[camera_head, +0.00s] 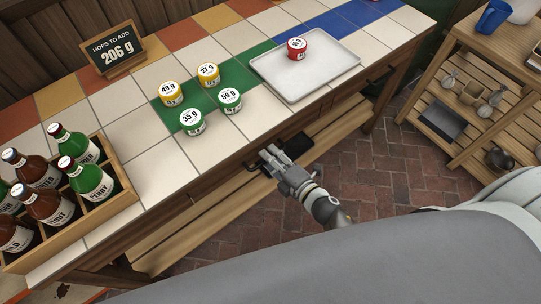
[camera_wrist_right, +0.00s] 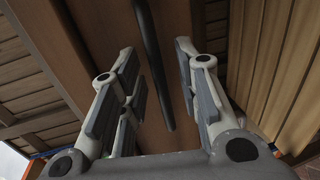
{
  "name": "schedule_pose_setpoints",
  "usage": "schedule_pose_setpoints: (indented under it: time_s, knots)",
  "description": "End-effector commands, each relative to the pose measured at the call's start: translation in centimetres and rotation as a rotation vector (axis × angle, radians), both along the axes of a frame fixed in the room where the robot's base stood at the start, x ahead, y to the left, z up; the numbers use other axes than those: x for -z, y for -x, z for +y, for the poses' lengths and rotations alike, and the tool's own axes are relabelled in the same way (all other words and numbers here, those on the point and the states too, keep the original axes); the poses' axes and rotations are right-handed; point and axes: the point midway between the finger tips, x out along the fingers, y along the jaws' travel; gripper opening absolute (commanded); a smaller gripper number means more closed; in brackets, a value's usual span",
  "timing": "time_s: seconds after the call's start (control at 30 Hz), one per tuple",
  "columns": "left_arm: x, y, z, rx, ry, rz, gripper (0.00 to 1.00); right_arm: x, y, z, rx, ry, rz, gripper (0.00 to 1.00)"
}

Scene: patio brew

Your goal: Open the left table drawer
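The left table drawer is in the wooden front of the tiled table, below the green tiles. Its dark handle (camera_head: 251,166) shows just left of my right gripper in the head view. My right gripper (camera_head: 268,152) is at the drawer front. In the right wrist view the dark handle bar (camera_wrist_right: 152,65) runs between the two spread fingers of the right gripper (camera_wrist_right: 160,88), with a gap on each side. The drawer looks shut, though my gripper hides part of its front. My left gripper is not in view.
On the table (camera_head: 235,40) stand several hop tins, a metal tray (camera_head: 330,72) with a red tin (camera_head: 297,49), a bottle crate (camera_head: 115,205) and a sign (camera_head: 112,50) reading 206 g. Another dark handle (camera_head: 378,76) is farther right. A shelf (camera_head: 430,85) stands across the brick floor.

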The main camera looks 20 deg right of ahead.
Motion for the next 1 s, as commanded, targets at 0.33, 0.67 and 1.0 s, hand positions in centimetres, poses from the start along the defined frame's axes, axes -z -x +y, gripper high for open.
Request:
schedule_pose_setpoints:
  time_s: [0.33,0.67,1.0]
  knots:
    - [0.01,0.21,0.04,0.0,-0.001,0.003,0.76,0.15,-0.66,0.27,0.0,-0.001,0.0,0.31]
    - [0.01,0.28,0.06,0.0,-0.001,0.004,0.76,0.13,-0.65,0.25,0.0,-0.001,0.0,0.0]
    - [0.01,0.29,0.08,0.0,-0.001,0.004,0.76,0.15,-0.62,0.24,0.0,-0.001,0.0,0.0]
